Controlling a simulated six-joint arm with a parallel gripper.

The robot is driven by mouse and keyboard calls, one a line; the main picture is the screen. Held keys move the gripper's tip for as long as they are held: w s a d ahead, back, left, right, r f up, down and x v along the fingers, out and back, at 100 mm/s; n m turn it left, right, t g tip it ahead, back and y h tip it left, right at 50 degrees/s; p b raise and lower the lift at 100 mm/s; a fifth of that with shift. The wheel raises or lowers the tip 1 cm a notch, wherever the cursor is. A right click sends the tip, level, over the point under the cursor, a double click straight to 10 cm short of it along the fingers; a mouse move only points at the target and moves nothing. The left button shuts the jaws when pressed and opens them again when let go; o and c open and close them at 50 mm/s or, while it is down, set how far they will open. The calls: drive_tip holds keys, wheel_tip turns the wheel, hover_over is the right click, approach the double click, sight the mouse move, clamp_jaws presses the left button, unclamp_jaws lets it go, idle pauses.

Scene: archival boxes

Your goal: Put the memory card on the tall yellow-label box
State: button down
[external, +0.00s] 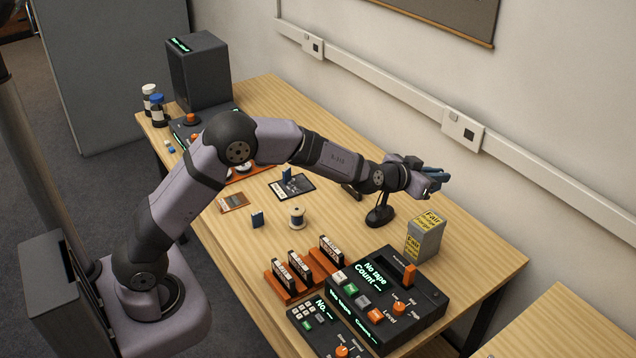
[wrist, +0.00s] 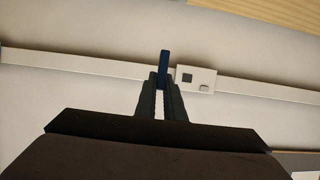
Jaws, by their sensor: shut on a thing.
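My gripper (external: 434,182) is shut on a thin dark-blue piece, which looks like the memory card (wrist: 164,64). In the wrist view the card stands up between the fingertips, with the wall behind it. In the external view the gripper is raised near the wall, and the card is hard to separate from the blue-grey fingers. The tall yellow-label box (external: 426,240) is a grey upright box with yellow labels reading "Fair". It stands on the table, below the gripper in the picture. The card and box are apart.
A black tape device (external: 385,298) stands in front of the box. A wall rail (external: 400,92) runs behind. The table's right end is clear.

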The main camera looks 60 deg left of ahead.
drive_tip(key=shift+f+p, duration=0.6)
drive_tip(key=shift+f, duration=4.25)
drive_tip(key=shift+f, duration=0.2)
drive_tip(key=c, duration=1.9)
unclamp_jaws()
drive_tip(key=shift+o, duration=0.2)
drive_tip(key=shift+r, duration=0.15)
drive_tip(key=shift+r, duration=0.1)
drive_tip(key=b+v, duration=0.3)
drive_tip(key=v, duration=0.9)
